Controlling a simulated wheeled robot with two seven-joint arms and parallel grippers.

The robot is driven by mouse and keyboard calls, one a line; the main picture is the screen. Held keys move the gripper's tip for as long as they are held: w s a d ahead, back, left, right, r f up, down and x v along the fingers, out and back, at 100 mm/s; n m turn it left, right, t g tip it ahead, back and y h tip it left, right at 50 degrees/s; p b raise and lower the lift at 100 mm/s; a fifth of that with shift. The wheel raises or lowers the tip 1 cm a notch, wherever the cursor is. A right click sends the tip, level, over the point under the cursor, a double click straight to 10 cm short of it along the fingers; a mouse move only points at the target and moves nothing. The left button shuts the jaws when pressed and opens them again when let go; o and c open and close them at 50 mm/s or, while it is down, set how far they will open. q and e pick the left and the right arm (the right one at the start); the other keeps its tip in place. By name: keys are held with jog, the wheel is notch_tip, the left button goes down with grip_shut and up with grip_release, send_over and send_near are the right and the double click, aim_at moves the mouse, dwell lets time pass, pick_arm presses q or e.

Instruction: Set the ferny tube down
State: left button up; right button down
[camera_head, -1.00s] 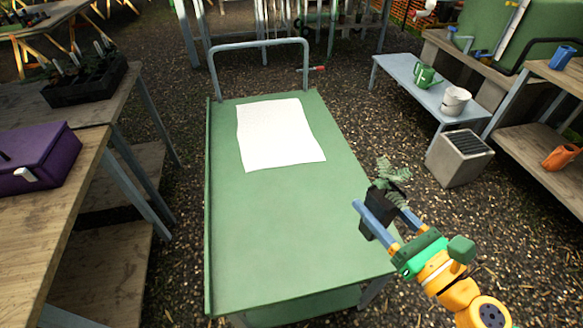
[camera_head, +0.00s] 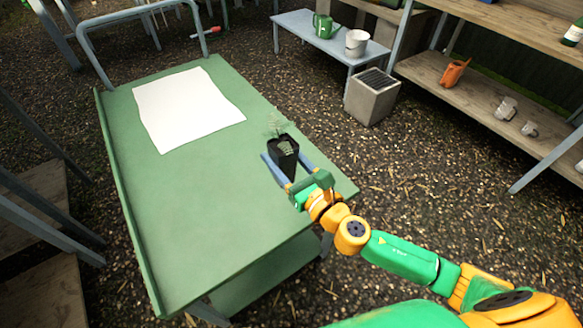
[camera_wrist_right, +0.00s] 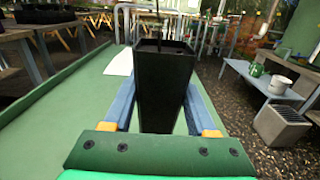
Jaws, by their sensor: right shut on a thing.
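The ferny tube is a tapered black pot (camera_head: 284,156) with a pale green feathery plant (camera_head: 277,123) rising from it. My right gripper (camera_head: 283,160) is shut on the pot, one blue finger on each side. The pot is upright over the right part of the green cart top (camera_head: 190,220); I cannot tell whether its base touches the surface. In the right wrist view the black pot (camera_wrist_right: 164,85) stands between the blue fingers, with only a thin stem showing above its rim. My left gripper is not in view.
A white sheet (camera_head: 187,108) lies on the far part of the cart top. A blue-grey bench (camera_head: 325,38) with a green watering can (camera_head: 324,26) and a white bucket (camera_head: 356,43) stands beyond. A grey box (camera_head: 371,97) is on the ground. The near cart top is clear.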

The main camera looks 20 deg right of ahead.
jog(key=w+d+f+b, duration=0.1)
jog(key=f+b, duration=0.1)
jog(key=f, duration=0.1)
jog(key=w+d+f+b, duration=0.1)
jog(key=d+f+b, duration=0.1)
jog(key=f+b, duration=0.1)
jog(key=w+d+f+b, duration=0.1)
jog(key=d+f+b, duration=0.1)
jog(key=f, duration=0.2)
jog(key=shift+w+d+b, duration=0.1)
jog(key=shift+d+b, duration=0.05)
jog(key=shift+b, duration=0.15)
jog(key=shift+r, duration=0.2)
jog(key=shift+f, duration=0.1)
jog(key=c, duration=0.6)
grip_release()
jog(key=shift+f, duration=0.1)
jog(key=shift+c, duration=0.2)
jog(key=o, duration=0.4)
jog(key=shift+o, duration=0.2)
